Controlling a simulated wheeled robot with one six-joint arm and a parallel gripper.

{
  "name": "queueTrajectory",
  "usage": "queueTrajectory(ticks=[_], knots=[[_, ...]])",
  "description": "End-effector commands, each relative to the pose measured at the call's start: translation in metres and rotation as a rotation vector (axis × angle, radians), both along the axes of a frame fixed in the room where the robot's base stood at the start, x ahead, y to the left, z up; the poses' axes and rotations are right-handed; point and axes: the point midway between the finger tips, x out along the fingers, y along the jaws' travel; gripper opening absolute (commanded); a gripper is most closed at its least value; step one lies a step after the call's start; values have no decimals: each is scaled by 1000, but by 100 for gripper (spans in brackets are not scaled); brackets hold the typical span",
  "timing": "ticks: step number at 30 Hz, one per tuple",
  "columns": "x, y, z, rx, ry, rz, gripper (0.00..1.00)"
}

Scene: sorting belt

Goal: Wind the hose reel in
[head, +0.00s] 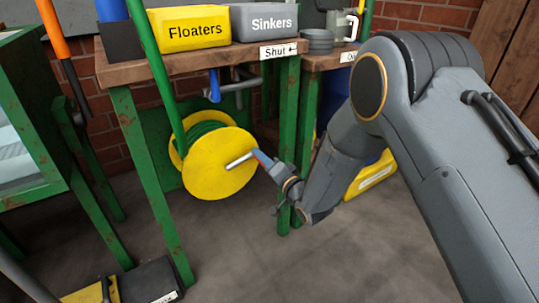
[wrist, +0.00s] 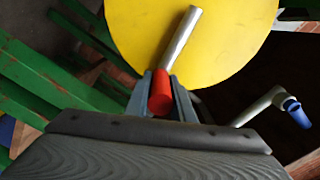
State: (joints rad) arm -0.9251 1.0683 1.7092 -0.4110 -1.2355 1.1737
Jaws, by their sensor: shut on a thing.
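The hose reel (head: 218,178) has a yellow disc and dark green hose (head: 203,130) wound behind it, set under the wooden bench. A metal crank rod (head: 240,161) stands out from the disc. In the wrist view the yellow disc (wrist: 190,45) fills the top, and the rod (wrist: 180,37) ends in a red handle (wrist: 160,92). My gripper (head: 266,163) is at the rod's outer end, right of the disc. In the wrist view its fingers (wrist: 159,95) are shut on the red handle, one on each side.
Green bench legs (head: 150,185) stand left of the reel and others (head: 286,140) close by my gripper. A blue-handled tap (head: 215,86) hangs above the reel. Yellow Floaters (head: 190,28) and grey Sinkers (head: 258,22) bins sit on the bench. The floor (head: 260,260) in front is clear.

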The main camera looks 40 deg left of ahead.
Motion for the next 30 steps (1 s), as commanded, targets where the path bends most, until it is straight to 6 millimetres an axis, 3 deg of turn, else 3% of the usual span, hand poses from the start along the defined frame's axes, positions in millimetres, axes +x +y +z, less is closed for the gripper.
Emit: queueTrajectory(ticks=[13, 14, 17, 26, 30], knots=[[-2, 1, -2, -2, -3, 5, 0], [-2, 1, -2, -2, -3, 5, 25], [-2, 1, -2, -2, -3, 4, 40], [-1, -2, -2, -2, -1, 1, 40], [-4, -15, -1, -3, -1, 0, 40]])
